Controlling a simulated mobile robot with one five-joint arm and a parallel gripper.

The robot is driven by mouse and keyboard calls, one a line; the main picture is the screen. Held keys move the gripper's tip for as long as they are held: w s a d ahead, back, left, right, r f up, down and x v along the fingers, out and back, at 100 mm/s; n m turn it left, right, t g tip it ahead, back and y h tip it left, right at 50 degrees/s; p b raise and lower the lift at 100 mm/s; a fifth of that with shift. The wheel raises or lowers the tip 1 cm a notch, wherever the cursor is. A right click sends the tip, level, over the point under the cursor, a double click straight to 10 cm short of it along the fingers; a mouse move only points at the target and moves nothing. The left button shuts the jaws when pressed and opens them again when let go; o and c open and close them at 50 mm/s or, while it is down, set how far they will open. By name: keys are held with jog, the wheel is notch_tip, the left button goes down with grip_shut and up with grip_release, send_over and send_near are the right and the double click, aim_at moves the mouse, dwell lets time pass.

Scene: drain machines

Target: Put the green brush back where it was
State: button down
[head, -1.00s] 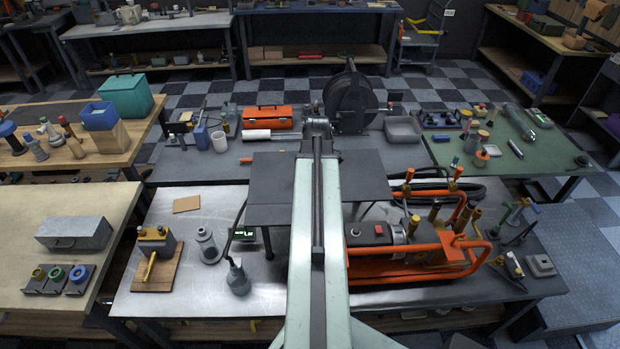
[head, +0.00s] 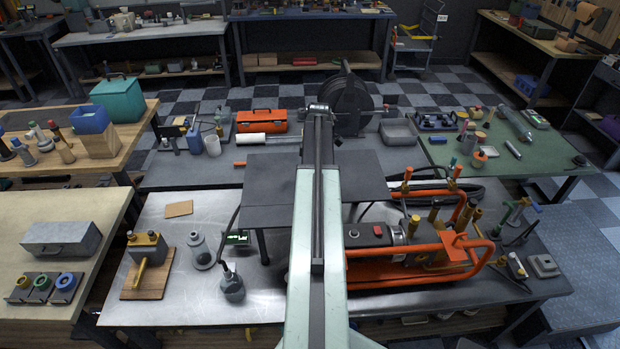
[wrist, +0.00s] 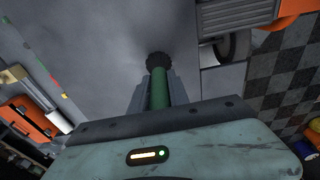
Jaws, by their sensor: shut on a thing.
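The green brush (wrist: 159,93) has a green handle and a dark round bristle head. In the wrist view my gripper (wrist: 158,92) is shut on its handle, with a grey finger on each side. The bristle head points away from my wrist, toward a plain grey surface. I cannot tell whether it touches that surface. In the head view my arm runs straight ahead over the middle benches and hides the brush. No empty place for the brush can be made out.
A dark hose reel (head: 348,108) stands near my arm's far end. An orange toolbox (head: 262,121) and a white roll (head: 251,140) lie left of it, a grey tray (head: 398,132) right. A raised dark platform (head: 268,190) and an orange-framed machine (head: 410,265) are nearer.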

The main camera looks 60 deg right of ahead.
jog(key=shift+r, duration=0.1)
jog(key=c, duration=1.3)
grip_release()
jog(key=shift+o, duration=0.2)
jog(key=r+p, duration=0.8)
jog(key=s+r+p, duration=0.1)
jog(key=r+p, duration=0.3)
jog(key=shift+d+r+p, duration=0.1)
jog(key=shift+d+p, duration=0.2)
jog(key=shift+d, duration=0.05)
